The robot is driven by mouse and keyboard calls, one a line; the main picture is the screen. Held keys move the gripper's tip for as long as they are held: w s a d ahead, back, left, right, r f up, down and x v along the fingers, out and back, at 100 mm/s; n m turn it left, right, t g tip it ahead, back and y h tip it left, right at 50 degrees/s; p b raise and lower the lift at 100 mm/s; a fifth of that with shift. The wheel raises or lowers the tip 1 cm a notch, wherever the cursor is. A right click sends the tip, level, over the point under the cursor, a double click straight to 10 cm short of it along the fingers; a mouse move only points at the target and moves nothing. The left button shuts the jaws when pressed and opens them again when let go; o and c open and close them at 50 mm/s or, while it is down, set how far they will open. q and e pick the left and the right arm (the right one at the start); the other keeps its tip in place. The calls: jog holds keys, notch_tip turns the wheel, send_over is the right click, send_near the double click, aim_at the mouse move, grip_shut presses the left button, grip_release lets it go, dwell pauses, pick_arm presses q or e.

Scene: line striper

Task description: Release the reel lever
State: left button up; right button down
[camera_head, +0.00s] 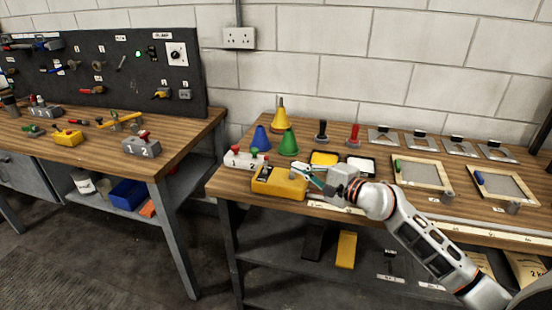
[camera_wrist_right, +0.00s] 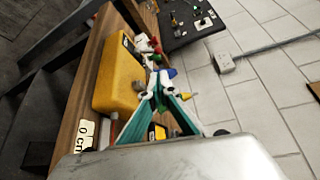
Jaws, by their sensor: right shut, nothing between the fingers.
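A yellow box-shaped device (camera_head: 280,186) sits at the front left of the right-hand workbench, with a small dark part on its top. Which part is the reel lever is too small to tell. My right gripper (camera_head: 302,172) is at the right end of the yellow device, with its teal fingers pointing left. It is shut and empty. In the right wrist view the fingertips (camera_wrist_right: 160,88) meet just beside the yellow device (camera_wrist_right: 118,78); I cannot tell whether they touch it. My left gripper is not in view.
Blue (camera_head: 261,138), green (camera_head: 288,143) and yellow (camera_head: 279,115) cones stand behind the device. A white block with red and green knobs (camera_head: 243,158) is at its left. Framed screens (camera_head: 421,174) lie to the right. Another bench (camera_head: 185,140) stands left, across a gap.

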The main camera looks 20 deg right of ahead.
aim_at(266, 165)
jog(key=x, duration=1)
jog(key=shift+a, duration=0.15)
